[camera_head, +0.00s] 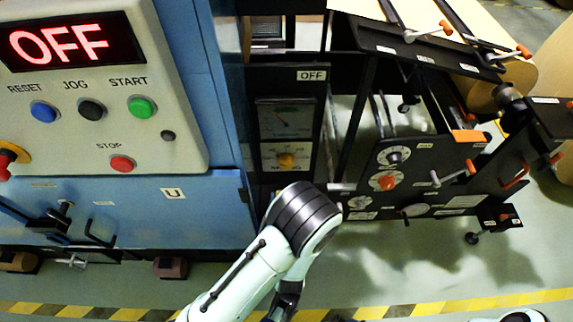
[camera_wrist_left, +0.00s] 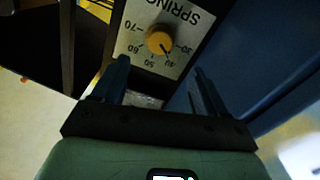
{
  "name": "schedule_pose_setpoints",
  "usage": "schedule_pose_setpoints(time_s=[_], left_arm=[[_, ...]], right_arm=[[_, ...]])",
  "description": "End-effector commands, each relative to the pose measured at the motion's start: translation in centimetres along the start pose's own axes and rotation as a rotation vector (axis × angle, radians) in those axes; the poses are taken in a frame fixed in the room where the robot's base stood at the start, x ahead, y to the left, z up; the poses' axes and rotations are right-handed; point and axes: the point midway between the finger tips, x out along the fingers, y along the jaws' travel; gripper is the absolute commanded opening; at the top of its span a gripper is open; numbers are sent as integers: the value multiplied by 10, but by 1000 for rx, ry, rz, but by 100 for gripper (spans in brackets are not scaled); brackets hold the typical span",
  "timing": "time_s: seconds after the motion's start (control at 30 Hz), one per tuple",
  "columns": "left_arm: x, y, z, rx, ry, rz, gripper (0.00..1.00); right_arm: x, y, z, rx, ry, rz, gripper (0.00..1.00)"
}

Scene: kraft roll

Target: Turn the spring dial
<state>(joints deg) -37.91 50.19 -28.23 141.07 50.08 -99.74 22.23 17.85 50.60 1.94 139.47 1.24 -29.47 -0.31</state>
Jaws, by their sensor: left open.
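The spring dial (camera_wrist_left: 159,41) is a round yellow-orange knob on a pale scale plate (camera_wrist_left: 131,38), lettered "SPRING" and upside down in the left wrist view. Its dark pointer mark lies near the 40. In the head view the dial (camera_head: 286,160) sits on a dark panel under a gauge. My left gripper (camera_wrist_left: 161,66) is open and empty, its two fingers apart and pointing toward the plate, with the knob beyond and between the tips. No contact with the knob shows. In the head view my left arm hides its gripper. My right gripper is out of view.
A blue cabinet (camera_head: 205,190) with an OFF display and buttons stands left of the dial panel. A dark machine frame (camera_head: 350,130) with more dials, levers and paper rolls (camera_head: 510,75) stands to the right. Striped floor tape (camera_head: 400,309) runs in front.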

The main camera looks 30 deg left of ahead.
Motion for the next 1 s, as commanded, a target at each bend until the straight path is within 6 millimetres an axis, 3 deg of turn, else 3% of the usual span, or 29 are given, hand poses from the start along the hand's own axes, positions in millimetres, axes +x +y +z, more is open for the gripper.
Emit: schedule_pose_setpoints(time_s=[0.3,0.5,0.93,0.97,1.0], left_arm=[[69,-1,0,-2,4,-3,73],[97,-1,0,-1,3,-2,73],[107,0,0,0,1,-1,73],[107,0,0,0,1,-1,66],[107,0,0,0,1,-1,53]], right_arm=[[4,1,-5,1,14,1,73],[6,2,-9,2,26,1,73],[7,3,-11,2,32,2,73],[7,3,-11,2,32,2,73],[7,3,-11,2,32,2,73]])
